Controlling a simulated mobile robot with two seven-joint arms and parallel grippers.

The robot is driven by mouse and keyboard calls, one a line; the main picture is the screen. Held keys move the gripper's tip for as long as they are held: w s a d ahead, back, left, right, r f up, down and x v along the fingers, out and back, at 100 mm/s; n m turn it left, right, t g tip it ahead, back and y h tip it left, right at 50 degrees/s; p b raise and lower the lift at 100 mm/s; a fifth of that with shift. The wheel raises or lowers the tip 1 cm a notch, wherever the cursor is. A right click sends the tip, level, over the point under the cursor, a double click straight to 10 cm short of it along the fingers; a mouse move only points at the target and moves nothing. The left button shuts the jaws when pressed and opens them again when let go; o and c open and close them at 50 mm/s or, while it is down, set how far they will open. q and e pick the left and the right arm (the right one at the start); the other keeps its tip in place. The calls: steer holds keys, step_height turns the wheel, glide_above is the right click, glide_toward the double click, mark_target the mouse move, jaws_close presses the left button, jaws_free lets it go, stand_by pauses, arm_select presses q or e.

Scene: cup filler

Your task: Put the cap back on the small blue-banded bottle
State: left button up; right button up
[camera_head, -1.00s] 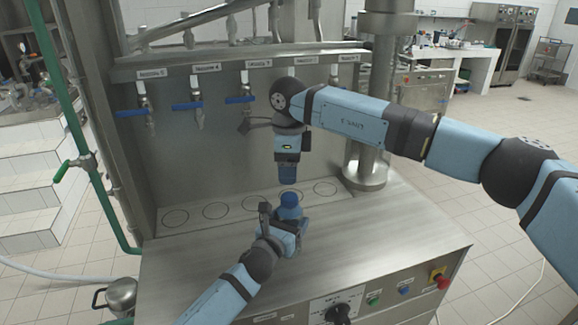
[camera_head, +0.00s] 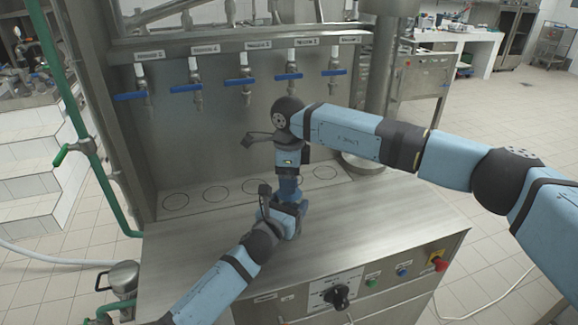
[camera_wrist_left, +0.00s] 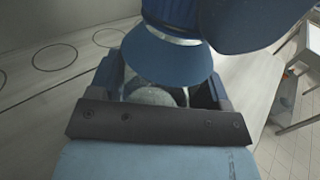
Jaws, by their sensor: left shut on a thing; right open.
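The small bottle, dark blue where it shows, stands upright in my left gripper (camera_head: 284,212), which is shut on it above the steel counter. In the left wrist view, a dark blue sloping part (camera_wrist_left: 168,60) with a pale ring above it shows between the left gripper's fingers (camera_wrist_left: 160,92). My right gripper (camera_head: 289,186) is open and points straight down at the bottle's top from directly above. Its fingers hide most of that top in the head view. I cannot tell a separate cap from the bottle's top.
Several taps with blue handles (camera_head: 245,84) hang from the filler's back panel. Circles are marked on the counter (camera_head: 370,215) below them. Knobs and a red button (camera_head: 440,265) sit on the front face. The right side of the counter is clear.

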steer(key=shift+f, duration=0.1)
steer(key=c, duration=1)
steer(key=shift+m, duration=0.8)
steer(key=o, duration=1.1)
step_height(320, 180, up, 12)
steer(key=shift+s+r, duration=0.1)
